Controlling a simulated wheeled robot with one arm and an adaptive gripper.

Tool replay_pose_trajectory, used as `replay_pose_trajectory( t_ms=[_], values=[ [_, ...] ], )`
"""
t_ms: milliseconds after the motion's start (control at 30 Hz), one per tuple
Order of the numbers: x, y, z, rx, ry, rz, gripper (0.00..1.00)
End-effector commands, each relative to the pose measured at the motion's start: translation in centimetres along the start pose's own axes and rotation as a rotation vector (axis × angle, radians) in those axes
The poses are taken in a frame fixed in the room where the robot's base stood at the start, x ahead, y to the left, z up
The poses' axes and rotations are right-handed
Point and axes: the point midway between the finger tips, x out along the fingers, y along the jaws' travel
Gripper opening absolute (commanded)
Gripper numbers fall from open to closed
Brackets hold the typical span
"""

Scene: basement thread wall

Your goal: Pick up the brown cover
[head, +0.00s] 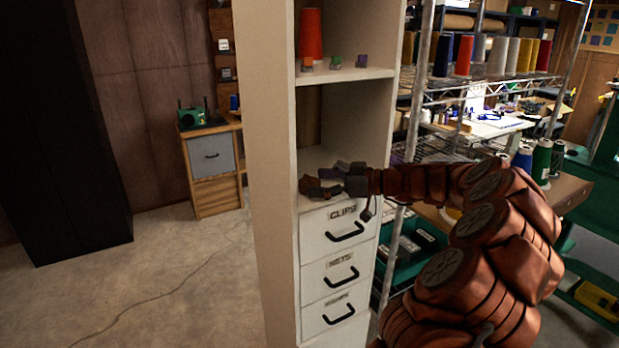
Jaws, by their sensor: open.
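A small brown object (312,187), which looks like the brown cover, lies on the cabinet's open shelf just above the drawers, near the left front edge. My gripper (335,181) reaches in from the right, low over the same shelf, with its dark fingers pointing left at the brown object. The gripper is open. Its fingers are small and dark here, and I cannot tell whether they touch the brown object or stand around it. Part of the shelf behind is hidden by my gripper.
The tall pale cabinet (268,200) has a side wall left of the shelf and an upper shelf (345,76) with a red cone and small coloured items. Labelled white drawers (335,233) are below. A wire rack (480,90) with thread spools stands right. Floor at left is clear.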

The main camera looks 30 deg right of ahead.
Motion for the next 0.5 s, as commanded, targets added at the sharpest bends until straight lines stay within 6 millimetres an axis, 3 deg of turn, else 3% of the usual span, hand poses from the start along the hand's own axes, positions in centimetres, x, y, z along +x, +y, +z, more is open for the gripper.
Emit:
replay_pose_trajectory(
  t_ms=[300,500],
  values=[
    [0.44,0.02,0.04,0.0,0.0,0.001,0.91],
    [0.43,0.03,0.04,0.0,0.0,0.001,0.7]
  ],
)
